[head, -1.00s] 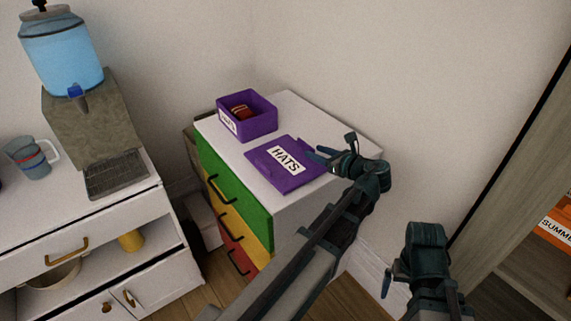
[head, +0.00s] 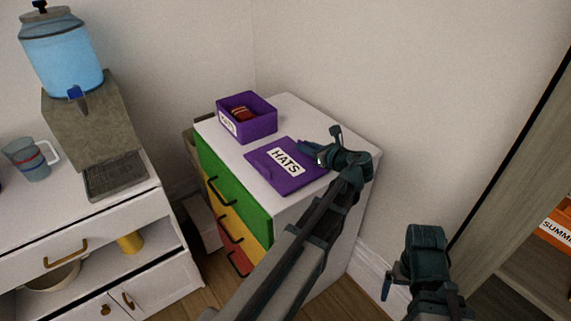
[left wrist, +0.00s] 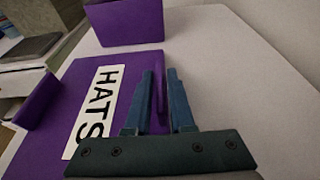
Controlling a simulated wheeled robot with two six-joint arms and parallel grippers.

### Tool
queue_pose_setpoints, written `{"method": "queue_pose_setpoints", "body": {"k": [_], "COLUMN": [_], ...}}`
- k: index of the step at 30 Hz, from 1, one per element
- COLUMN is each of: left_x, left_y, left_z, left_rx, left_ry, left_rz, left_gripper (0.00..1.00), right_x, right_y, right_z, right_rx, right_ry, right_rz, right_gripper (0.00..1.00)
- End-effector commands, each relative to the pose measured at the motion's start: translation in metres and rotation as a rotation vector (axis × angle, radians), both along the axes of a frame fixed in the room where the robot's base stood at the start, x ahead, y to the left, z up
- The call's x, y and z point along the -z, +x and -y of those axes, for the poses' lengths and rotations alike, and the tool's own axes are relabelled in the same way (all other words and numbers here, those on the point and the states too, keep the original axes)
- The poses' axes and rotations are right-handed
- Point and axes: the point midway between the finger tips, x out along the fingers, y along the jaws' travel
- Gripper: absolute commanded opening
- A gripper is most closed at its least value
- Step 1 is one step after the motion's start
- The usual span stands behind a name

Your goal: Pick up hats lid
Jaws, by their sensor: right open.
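The purple hats lid (head: 270,172), with a white HATS label, lies flat on top of the white drawer cabinet, in front of an open purple box (head: 262,127). In the left wrist view the lid (left wrist: 52,148) fills the left side, and its raised edge stands between my fingers. My right gripper (head: 388,285) is open and empty, low at the right, away from the cabinet.
A blue water dispenser (head: 66,60) and a mug (head: 30,160) stand on a white sideboard at the left. A wooden shelf with an orange box (head: 558,226) is at the right.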

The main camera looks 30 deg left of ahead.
Motion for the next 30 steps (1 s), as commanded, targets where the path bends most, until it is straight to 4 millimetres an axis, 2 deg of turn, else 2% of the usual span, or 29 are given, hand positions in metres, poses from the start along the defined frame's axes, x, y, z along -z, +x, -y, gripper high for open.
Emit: {"method": "queue_pose_setpoints", "body": {"k": [1, 3, 30], "left_x": [-0.0001, -0.0001, 0.0000], "left_y": [-0.0001, -0.0001, 0.0000], "left_z": [0.0002, 0.0002, 0.0003], "left_rx": [0.000, 0.000, 0.000], "left_ry": [0.000, 0.000, 0.000], "left_rz": [0.000, 0.000, 0.000], "left_gripper": [0.11, 0.00, 0.00], "right_x": [0.0000, 0.0000, 0.0000], "right_y": [0.0000, 0.0000, 0.0000], "right_z": [0.0000, 0.0000, 0.0000], "right_rx": [0.000, 0.000, 0.000], "right_ry": [0.000, 0.000, 0.000], "right_rz": [0.000, 0.000, 0.000], "right_gripper": [1.00, 1.00, 1.00]}}
